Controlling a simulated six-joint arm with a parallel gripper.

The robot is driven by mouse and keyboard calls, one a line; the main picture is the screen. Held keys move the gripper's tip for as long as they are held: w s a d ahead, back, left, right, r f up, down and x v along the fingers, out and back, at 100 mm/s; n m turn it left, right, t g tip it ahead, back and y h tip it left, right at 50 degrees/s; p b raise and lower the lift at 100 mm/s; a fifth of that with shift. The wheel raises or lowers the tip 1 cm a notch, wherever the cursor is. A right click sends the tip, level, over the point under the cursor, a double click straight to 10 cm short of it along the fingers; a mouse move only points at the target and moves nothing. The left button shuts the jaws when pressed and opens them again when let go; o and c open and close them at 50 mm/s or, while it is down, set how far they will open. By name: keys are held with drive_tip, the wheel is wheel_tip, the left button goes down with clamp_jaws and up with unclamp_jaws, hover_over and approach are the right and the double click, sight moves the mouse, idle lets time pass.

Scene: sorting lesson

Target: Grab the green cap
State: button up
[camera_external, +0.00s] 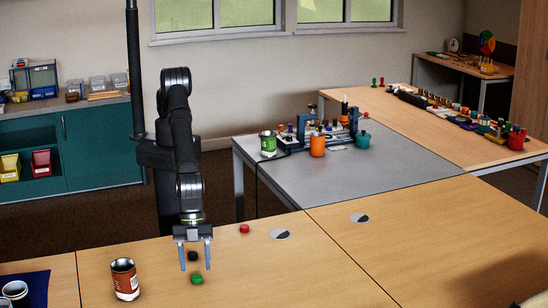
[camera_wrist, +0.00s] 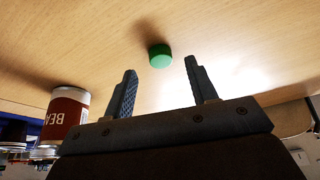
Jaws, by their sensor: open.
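The green cap (camera_external: 197,279) lies on the wooden table, just in front of my gripper (camera_external: 196,264). In the wrist view the green cap (camera_wrist: 160,56) shows ahead of the gap between my two fingertips (camera_wrist: 162,75). My gripper points down, with its fingers apart and nothing held between them. A red cap (camera_external: 244,229) lies farther back to the right.
An open can with a red-brown label (camera_external: 125,279) stands left of my gripper; it also shows in the wrist view (camera_wrist: 64,118). More cans (camera_external: 16,291) stand at the far left. The table to the right is largely clear.

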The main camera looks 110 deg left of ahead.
sight(197, 279)
drive_tip(key=shift+x, duration=1.4)
drive_tip(key=c, duration=1.1)
